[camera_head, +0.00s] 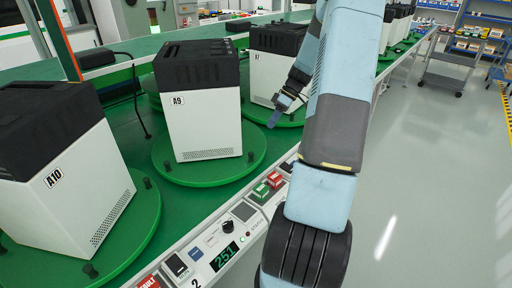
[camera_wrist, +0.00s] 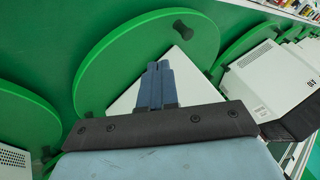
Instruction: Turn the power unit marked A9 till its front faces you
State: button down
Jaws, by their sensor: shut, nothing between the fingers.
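The power unit marked A9 (camera_head: 205,120) is a white box with a black slotted top. It stands upright on a round green turntable (camera_head: 188,178), turned so that the face with the A9 label and a lower vent grille shows. Dark pegs stand on the turntable's rim. My gripper (camera_head: 274,118) is right of the unit in the head view, apart from it in the picture. In the wrist view its blue fingers (camera_wrist: 156,76) are together and empty, in front of a white box (camera_wrist: 185,75) on a green disc (camera_wrist: 105,60). I cannot tell which unit that is.
Unit A10 (camera_head: 75,190) stands on its own turntable at the left. Another unit (camera_head: 275,75) stands behind my gripper.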

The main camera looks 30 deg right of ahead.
jog(key=d+f, duration=0.1)
send_near(258, 157)
jog(key=w+a+f, duration=0.1)
jog(key=w+f, duration=0.1)
jog(key=f, duration=0.1)
jog(key=w+a+f, duration=0.1)
jog(key=shift+a+f, duration=0.3)
jog(key=shift+s+a, duration=0.65)
jog(key=shift+a, duration=0.3)
jog(key=shift+s+a, duration=0.5)
jog(key=shift+a, duration=0.15)
jog(key=shift+s, duration=0.15)
